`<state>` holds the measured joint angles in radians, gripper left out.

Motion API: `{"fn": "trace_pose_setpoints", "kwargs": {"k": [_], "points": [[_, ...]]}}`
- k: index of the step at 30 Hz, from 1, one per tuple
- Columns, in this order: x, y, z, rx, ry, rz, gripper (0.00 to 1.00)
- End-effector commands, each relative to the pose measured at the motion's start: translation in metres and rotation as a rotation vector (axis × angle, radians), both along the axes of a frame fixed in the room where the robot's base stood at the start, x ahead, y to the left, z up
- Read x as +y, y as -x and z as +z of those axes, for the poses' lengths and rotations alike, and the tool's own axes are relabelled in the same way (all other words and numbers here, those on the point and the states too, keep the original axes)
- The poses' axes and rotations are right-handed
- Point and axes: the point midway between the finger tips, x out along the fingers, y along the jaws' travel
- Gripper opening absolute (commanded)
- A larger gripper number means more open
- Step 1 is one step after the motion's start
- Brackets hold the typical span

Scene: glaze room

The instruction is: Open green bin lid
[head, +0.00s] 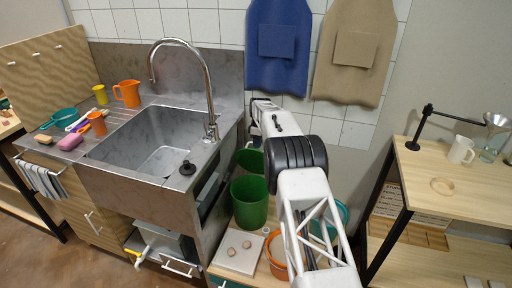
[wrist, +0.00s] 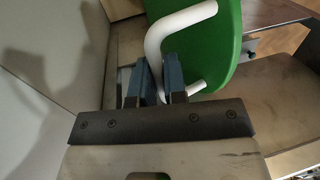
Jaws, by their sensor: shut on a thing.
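The green lid (wrist: 222,50) fills the upper middle of the wrist view, and its white bent handle (wrist: 181,20) stands out from its face. My gripper (wrist: 157,74) has its blue fingers shut on the handle. The front bin's top looks open. My arm hides much of the area beside them, and my fingers do not show in the head view. I cannot tell how far the lid is raised.
The steel sink (head: 165,140) with its tall tap (head: 208,85) stands left of the bins. An orange bucket (head: 276,255) and a teal container (head: 338,220) stand partly behind my arm. A wooden shelf unit (head: 460,190) bounds the right side. Blue and tan aprons hang above.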

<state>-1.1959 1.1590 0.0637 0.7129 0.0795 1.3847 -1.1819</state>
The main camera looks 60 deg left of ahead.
Motion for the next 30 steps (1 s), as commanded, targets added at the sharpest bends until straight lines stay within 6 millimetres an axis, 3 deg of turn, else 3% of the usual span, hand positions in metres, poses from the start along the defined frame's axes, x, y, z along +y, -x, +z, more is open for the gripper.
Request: {"fn": "trace_pose_setpoints", "kwargs": {"k": [1, 12, 28, 29, 30], "points": [[-0.001, -0.004, -0.013, 0.004, 0.013, -0.002, 0.0], [0.012, -0.017, -0.015, 0.003, 0.012, -0.002, 0.0], [0.014, -0.018, -0.013, 0.003, 0.011, -0.001, 0.0], [0.014, -0.018, -0.013, 0.003, 0.011, -0.001, 0.14], [0.014, -0.018, -0.012, 0.003, 0.011, -0.001, 0.2]]}}
